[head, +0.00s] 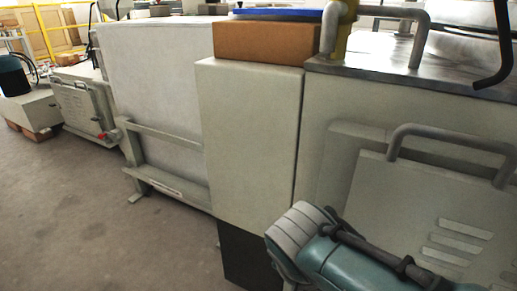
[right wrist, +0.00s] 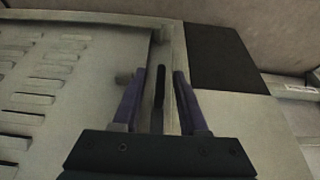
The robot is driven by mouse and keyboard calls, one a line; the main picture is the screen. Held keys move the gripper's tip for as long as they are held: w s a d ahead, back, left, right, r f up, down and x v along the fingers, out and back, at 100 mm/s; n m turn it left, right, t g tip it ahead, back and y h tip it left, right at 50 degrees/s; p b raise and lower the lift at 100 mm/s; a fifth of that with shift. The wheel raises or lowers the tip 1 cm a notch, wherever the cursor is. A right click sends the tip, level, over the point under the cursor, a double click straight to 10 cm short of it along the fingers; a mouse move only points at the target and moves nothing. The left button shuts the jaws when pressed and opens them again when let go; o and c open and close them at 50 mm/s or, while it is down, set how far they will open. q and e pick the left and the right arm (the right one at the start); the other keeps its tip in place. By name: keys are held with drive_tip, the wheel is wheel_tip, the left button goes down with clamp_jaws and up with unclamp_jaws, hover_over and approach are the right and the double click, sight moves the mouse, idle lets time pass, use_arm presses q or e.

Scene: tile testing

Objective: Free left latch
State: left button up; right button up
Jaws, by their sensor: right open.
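In the right wrist view my right gripper (right wrist: 159,74) is open, its two purple fingers pointing at the edge of a vented panel (right wrist: 75,85). A thin dark upright piece (right wrist: 159,90), which may be the latch, shows between the fingers; I cannot tell whether they touch it. In the head view the vented panel (head: 400,205) with a bent grey handle is at the right. My teal arm covers its lower part, and no gripper fingers show there. My left gripper is not in view.
A pale cabinet block (head: 250,140) stands left of the panel, with a brown block (head: 262,41) on top. A black box (head: 245,255) is below it. A large light board (head: 160,90) stands further left. The floor (head: 90,220) at left is clear.

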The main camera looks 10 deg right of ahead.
drive_tip(key=p+v, duration=0.8)
drive_tip(key=v, duration=0.2)
drive_tip(key=shift+p, duration=0.4)
drive_tip(key=shift+d+f, duration=0.1)
